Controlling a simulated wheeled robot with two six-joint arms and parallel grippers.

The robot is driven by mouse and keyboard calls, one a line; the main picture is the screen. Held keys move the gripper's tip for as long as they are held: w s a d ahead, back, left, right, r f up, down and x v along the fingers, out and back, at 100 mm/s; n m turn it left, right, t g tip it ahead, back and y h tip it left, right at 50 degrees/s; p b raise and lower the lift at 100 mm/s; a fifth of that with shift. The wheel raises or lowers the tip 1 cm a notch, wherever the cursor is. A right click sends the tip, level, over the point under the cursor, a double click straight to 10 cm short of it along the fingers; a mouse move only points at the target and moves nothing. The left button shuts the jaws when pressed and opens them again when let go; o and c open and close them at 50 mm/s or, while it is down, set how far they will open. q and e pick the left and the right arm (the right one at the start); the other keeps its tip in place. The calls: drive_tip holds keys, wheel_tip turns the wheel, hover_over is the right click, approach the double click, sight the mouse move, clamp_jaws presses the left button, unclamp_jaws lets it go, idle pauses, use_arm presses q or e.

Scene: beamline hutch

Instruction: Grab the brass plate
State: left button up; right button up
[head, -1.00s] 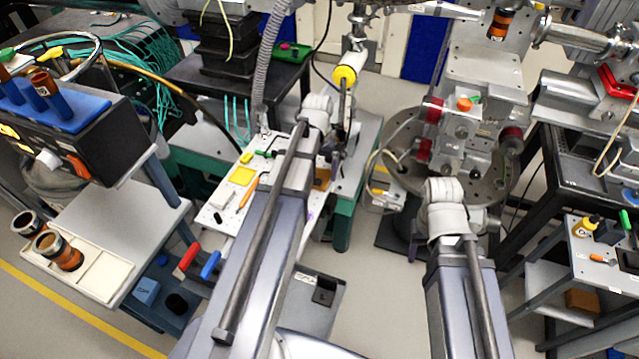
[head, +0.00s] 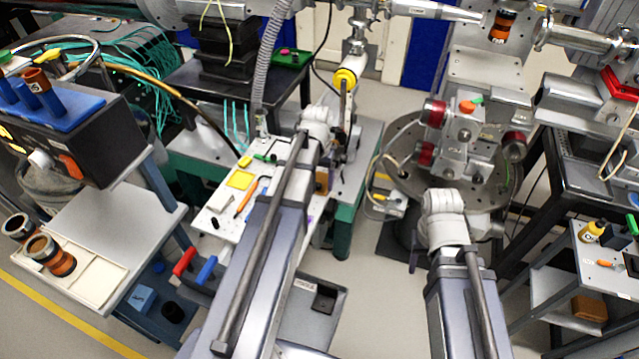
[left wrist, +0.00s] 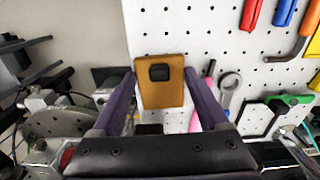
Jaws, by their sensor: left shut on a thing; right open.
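The brass plate (left wrist: 160,95) is a flat brown-gold rectangle with a black knob near its top. In the left wrist view it sits between the two purple fingers of my left gripper (left wrist: 160,76), which is shut on its side edges. In the head view a small part of the brass plate (head: 322,181) shows beside my left wrist, over the right part of the white pegboard. The arm hides most of the left gripper there.
The white pegboard (head: 222,200) carries a yellow block (head: 241,180), an orange-handled tool (head: 246,198) and other tools. A round stage (head: 405,160) stands beyond my right arm. A shelf with ringed parts (head: 105,262) is at the left. Open floor lies between the benches.

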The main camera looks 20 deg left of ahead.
sight(318, 182)
use_arm(q)
clamp_jaws()
idle(0.3)
wheel_tip(318, 182, up, 10)
drive_tip(key=p, duration=1)
